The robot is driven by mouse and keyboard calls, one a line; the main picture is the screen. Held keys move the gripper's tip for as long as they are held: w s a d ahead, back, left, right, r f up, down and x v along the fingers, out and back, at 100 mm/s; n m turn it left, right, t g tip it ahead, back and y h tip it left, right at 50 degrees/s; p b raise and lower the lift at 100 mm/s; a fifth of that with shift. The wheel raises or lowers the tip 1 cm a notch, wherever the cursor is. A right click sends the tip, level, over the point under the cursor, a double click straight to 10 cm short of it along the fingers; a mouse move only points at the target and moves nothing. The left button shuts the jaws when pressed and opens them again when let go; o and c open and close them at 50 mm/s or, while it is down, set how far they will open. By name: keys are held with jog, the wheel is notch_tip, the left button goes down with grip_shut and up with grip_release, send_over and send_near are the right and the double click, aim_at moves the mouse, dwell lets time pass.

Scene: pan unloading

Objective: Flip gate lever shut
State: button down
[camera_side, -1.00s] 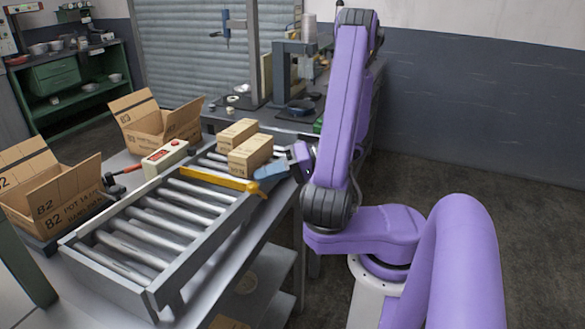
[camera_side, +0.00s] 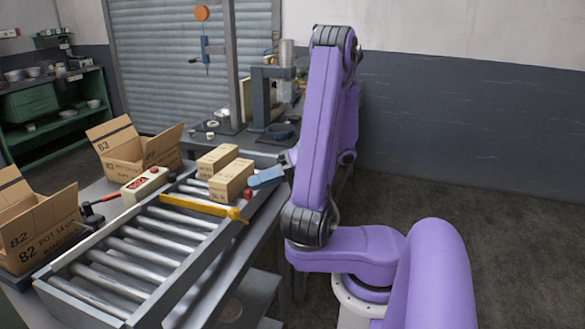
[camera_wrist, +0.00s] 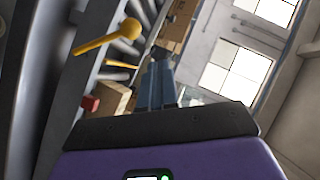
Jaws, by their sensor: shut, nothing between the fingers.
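The yellow gate lever (camera_side: 190,206) lies across the conveyor rollers in front of two cartons, with its round knob end at the right rail. In the wrist view the lever (camera_wrist: 102,42) and its knob show at upper left. My gripper (camera_side: 252,183) has blue fingers and is shut and empty. It is above the right rail, behind and to the right of the knob, and apart from it. In the wrist view the fingers (camera_wrist: 160,60) point up the picture, close together.
Two closed cartons (camera_side: 231,181) stand on the rollers beside my gripper. A red block (camera_side: 247,194) is on the right rail, just below the fingers. A control box (camera_side: 145,186) sits on the left rail. Open cartons (camera_side: 135,152) stand left of the conveyor (camera_side: 85,308). The front rollers are clear.

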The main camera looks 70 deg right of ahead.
jog(key=a+r+v, duration=0.1)
jog(key=v, duration=0.7)
jog(key=shift+s+r, duration=0.1)
